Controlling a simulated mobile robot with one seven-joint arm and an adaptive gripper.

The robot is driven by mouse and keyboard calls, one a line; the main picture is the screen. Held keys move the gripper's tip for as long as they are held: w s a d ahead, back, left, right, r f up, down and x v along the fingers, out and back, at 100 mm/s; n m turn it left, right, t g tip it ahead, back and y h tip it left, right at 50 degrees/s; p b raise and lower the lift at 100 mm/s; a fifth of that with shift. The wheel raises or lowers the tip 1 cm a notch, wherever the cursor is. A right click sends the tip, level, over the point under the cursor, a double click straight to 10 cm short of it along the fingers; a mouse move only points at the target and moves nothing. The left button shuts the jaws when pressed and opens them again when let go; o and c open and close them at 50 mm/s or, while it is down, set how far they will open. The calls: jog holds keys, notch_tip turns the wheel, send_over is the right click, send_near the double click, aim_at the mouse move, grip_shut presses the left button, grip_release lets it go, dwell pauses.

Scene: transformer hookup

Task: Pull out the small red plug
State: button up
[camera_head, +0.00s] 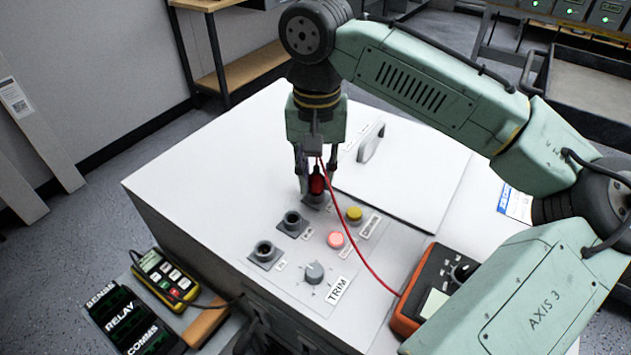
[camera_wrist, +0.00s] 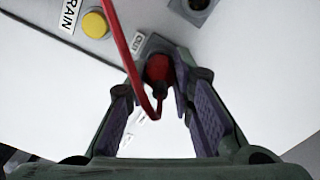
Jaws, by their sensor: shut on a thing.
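The small red plug (camera_head: 317,184) stands upright at the farthest of the row of sockets on the white cabinet top, and a red cable runs from it. My gripper (camera_head: 316,180) is around it from above, with its fingers shut on it. In the wrist view the red plug (camera_wrist: 160,70) sits between the purple-padded fingers of my gripper (camera_wrist: 163,85). The plug's lower end and its socket are partly hidden, so I cannot tell how deep it sits. The red cable (camera_head: 362,258) leads down to an orange meter (camera_head: 430,285).
Two empty sockets (camera_head: 291,222) (camera_head: 264,252), a yellow button (camera_head: 354,214), a lit red button (camera_head: 336,240) and a TRIM knob (camera_head: 314,272) are nearby. A raised handle (camera_head: 371,142) stands behind. A yellow handheld device (camera_head: 165,278) lies at the left.

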aim_at(317, 167)
grip_shut()
jog(key=shift+r+p, duration=1.55)
jog(key=shift+p, duration=0.2)
notch_tip(317, 167, up, 5)
jog(key=p, duration=0.5)
jog(key=shift+f, duration=0.1)
